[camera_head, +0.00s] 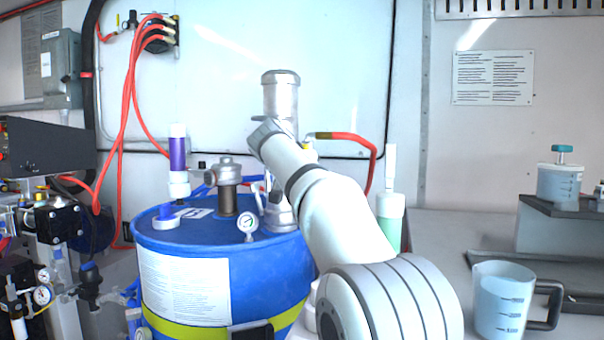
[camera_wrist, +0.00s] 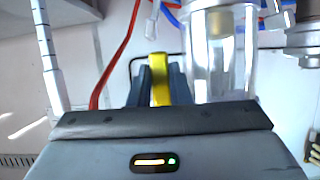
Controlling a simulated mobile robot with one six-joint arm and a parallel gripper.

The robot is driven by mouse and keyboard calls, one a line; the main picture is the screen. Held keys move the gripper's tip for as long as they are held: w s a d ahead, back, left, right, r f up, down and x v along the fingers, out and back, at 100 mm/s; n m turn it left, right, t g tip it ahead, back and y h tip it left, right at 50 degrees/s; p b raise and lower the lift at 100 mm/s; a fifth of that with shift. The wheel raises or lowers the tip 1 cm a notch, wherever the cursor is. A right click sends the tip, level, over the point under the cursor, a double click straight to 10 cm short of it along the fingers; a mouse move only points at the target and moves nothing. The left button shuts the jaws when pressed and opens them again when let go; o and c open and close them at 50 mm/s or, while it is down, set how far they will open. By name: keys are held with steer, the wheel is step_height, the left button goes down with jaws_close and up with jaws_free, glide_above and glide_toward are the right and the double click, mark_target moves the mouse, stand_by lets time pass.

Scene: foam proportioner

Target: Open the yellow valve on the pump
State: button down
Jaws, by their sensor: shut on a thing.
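The yellow valve handle (camera_wrist: 159,66) shows in the wrist view as a narrow upright bar. My gripper (camera_wrist: 160,88) has its two dark fingers on either side of the handle, shut on it. The silver pump (camera_head: 281,97) stands upright on the blue drum in the head view. Its clear and metal body (camera_wrist: 222,55) is just right of the fingers in the wrist view. In the head view my arm reaches the pump's right side and hides my fingers and most of the valve. The handle's pivot cannot be made out.
The blue drum (camera_head: 225,262) stands below the pump. A red hose (camera_head: 358,142) runs close to the right of the pump, and it also shows in the wrist view (camera_wrist: 118,55). A white-green bottle (camera_head: 390,215) and a measuring jug (camera_head: 503,300) stand right of my arm.

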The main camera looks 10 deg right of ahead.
steer(key=shift+f, duration=0.1)
steer(key=c, duration=1.3)
jaws_free()
steer(key=shift+c, duration=0.2)
steer(key=shift+a, duration=0.1)
steer(key=v, duration=0.7)
steer(key=shift+s+a+p, duration=0.2)
steer(key=shift+s+p, duration=0.1)
steer(key=shift+p, duration=0.05)
